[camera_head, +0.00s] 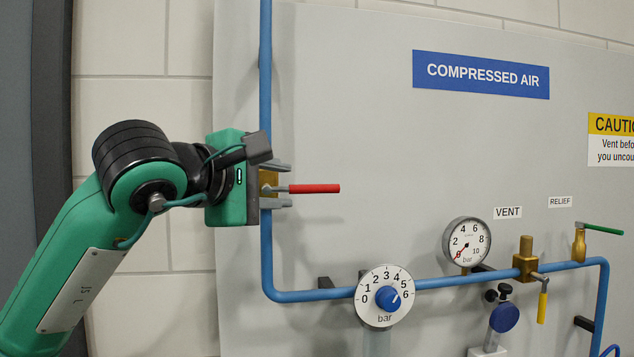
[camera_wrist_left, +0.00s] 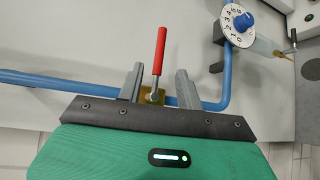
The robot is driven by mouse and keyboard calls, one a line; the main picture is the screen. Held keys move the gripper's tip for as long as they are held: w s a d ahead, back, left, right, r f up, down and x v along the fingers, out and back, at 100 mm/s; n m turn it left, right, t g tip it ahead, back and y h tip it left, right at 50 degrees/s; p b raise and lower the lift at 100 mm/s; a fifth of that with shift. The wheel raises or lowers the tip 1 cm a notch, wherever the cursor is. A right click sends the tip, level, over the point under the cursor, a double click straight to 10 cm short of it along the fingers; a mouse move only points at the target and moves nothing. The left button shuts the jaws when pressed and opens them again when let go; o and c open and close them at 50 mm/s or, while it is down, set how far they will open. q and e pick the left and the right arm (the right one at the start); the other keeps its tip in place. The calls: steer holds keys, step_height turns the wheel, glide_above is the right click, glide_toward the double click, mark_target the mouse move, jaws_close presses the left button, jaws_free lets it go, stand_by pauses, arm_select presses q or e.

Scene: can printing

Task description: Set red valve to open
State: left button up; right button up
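The red valve has a red handle (camera_head: 314,188) that points right, across the vertical blue pipe (camera_head: 266,90). Its brass body (camera_head: 268,182) sits on that pipe, partly hidden by my gripper. My left gripper (camera_head: 281,186) is at the valve, with one finger above the handle's base and one below. In the left wrist view the red handle (camera_wrist_left: 159,50) stands between the two spread fingers of the left gripper (camera_wrist_left: 159,85), with a gap on each side. The left gripper is open. My right gripper is in neither view.
A regulator dial (camera_head: 384,296) with a blue knob is at lower centre. A pressure gauge (camera_head: 466,245) reads near 0. A yellow-handled vent valve (camera_head: 542,306) hangs at right, and a green-handled relief valve (camera_head: 603,229) is beyond it. The panel right of the red handle is clear.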

mark_target(313, 187)
arm_select(q)
steer(key=p+x, duration=0.4)
steer(key=x, duration=0.5)
steer(key=shift+w+d, duration=0.2)
steer(key=shift+w+d+f, duration=0.15)
steer(key=shift+w+d, duration=0.1)
steer(key=shift+w, duration=0.1)
jaws_close()
